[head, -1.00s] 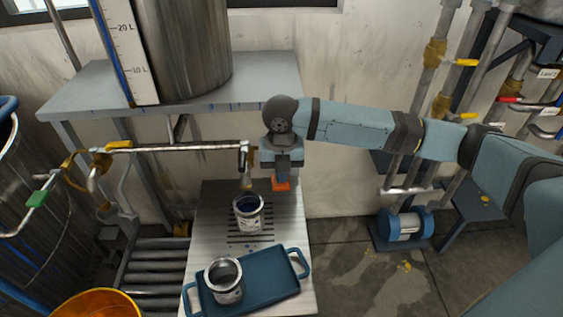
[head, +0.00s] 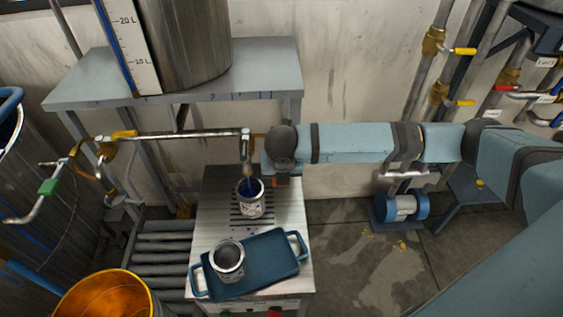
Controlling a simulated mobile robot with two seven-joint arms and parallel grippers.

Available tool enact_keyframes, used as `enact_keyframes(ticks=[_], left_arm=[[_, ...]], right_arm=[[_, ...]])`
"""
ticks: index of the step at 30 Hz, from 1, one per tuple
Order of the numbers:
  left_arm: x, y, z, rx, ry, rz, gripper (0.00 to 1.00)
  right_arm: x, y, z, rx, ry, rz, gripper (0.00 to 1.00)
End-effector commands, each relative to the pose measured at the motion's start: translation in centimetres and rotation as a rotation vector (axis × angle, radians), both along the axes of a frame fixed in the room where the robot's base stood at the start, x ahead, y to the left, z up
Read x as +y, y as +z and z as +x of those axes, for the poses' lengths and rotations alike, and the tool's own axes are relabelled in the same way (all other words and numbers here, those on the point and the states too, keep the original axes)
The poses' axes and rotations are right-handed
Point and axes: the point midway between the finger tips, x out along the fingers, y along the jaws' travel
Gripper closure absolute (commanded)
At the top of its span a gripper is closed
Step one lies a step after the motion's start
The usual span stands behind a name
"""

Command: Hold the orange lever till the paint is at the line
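A paint can (head: 251,208) with a pale label stands upright on the slotted bench, under the spout (head: 247,150) of the pipe. A blue streak of paint shows between the spout and the can's mouth. The level inside and any fill line are too small to make out. My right gripper (head: 281,172) points down just right of the spout. My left gripper is not in view.
A blue tray (head: 272,264) with a second can (head: 228,262) lies at the bench's front. An orange bucket (head: 106,297) stands at lower left beside a roller conveyor (head: 160,250). A steel tank (head: 185,45) stands on the shelf above. A blue pump (head: 401,208) sits on the floor at right.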

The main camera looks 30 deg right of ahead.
Motion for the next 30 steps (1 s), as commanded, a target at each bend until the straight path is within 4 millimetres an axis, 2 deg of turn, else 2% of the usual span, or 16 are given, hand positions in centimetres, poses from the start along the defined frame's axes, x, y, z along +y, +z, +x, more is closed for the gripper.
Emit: enact_keyframes(ticks=[4,30], left_arm=[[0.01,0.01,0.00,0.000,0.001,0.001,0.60],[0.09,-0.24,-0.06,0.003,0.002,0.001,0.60]], right_arm=[[0.02,-0.53,-0.15,0.006,0.001,0.000,1.00],[-0.02,-0.92,-0.41,0.016,0.001,-0.002,1.00]])
